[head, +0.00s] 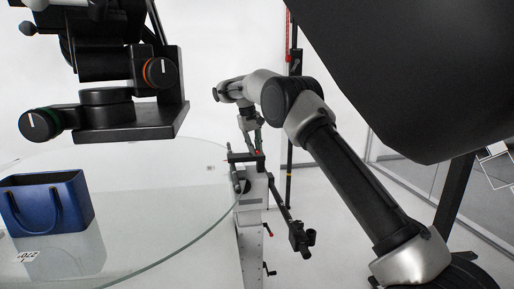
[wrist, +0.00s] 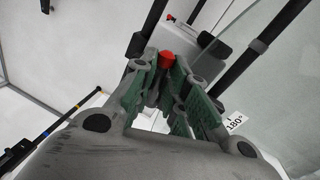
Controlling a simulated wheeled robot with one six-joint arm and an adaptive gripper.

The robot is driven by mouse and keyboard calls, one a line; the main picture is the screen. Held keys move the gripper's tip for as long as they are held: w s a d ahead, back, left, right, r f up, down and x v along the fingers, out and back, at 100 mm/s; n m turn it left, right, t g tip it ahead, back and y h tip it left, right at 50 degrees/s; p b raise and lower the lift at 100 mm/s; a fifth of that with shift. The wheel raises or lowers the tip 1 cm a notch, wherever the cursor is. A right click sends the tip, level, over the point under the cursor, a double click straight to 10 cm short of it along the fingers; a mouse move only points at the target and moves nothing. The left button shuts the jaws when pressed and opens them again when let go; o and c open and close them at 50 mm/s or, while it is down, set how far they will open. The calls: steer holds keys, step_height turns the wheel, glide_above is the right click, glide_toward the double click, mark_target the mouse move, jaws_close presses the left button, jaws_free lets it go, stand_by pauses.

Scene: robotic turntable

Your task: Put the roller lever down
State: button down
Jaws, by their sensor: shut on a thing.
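The roller lever shows in the wrist view as a red knob (wrist: 166,59) on a dark stem between the green finger pads. My gripper (wrist: 167,82) is shut on it near the fingertips. In the head view my gripper (head: 249,138) is at the far end of my arm, close to the top of the white stand at the glass table's right edge. A small red spot, seemingly the lever's knob (head: 257,151), shows just below it. The fingers hide most of the lever's stem, and I cannot tell what its lower end touches.
The round glass table (head: 150,190) carries a blue bag (head: 48,203) at left. A black camera rig (head: 120,95) hangs over it. The white stand (head: 250,235) has further red-tipped levers (head: 268,229). A dark bar with a clamp (head: 300,238) juts out right of the stand.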

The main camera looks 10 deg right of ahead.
steer(key=shift+a+m, duration=0.45)
steer(key=shift+m, duration=0.45)
steer(key=c, duration=1.5)
jaws_free()
steer(key=shift+a, duration=0.1)
